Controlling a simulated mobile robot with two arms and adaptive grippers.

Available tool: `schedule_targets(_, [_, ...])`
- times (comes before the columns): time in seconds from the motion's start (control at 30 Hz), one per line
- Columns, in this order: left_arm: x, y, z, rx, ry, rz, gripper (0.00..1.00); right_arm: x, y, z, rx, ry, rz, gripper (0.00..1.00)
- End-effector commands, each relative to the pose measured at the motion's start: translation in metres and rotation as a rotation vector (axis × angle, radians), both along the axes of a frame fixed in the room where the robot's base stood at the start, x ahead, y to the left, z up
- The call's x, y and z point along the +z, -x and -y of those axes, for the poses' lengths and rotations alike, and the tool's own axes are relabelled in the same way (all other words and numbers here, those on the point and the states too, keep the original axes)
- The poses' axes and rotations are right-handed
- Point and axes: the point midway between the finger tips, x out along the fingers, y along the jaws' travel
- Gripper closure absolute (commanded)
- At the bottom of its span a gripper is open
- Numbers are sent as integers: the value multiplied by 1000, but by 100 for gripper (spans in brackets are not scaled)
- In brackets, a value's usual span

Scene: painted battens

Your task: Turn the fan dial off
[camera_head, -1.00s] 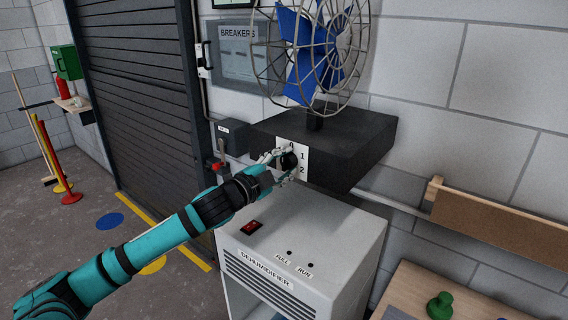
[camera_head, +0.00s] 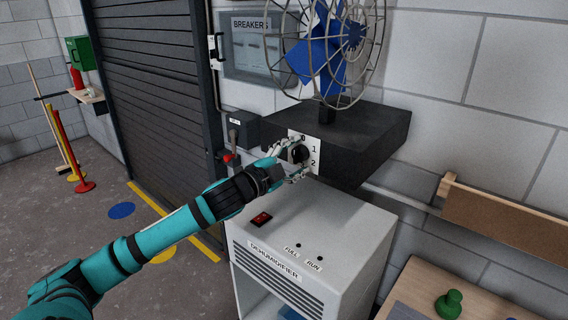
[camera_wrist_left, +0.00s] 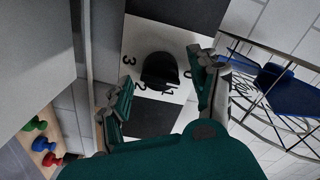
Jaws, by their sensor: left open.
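The blue-bladed fan (camera_head: 325,50) in a wire cage stands on the box. My left gripper (camera_head: 287,163) is open, its fingers on either side of the dial; it also shows in the left wrist view (camera_wrist_left: 165,92). Contact with the dial cannot be told. My right gripper is not in view.
A white dehumidifier (camera_head: 315,245) with a red switch (camera_head: 261,219) stands below the box. A lever switch box (camera_head: 240,130) is on the wall left of the dial. A wooden table with a green knob (camera_head: 448,304) is at lower right.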

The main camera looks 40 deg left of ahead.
Motion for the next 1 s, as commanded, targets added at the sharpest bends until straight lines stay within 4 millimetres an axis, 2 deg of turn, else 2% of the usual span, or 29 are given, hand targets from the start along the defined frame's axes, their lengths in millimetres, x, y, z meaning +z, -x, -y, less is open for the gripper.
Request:
schedule_targets(0.17, [-2, 19, -2, 0, -1, -4, 38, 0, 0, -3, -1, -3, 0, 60])
schedule_targets(0.7, [-2, 96, -8, 1, 3, -5, 38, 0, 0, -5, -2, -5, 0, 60])
schedule_targets(1.0, [-1, 116, -9, 0, 1, -1, 38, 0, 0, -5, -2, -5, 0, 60])
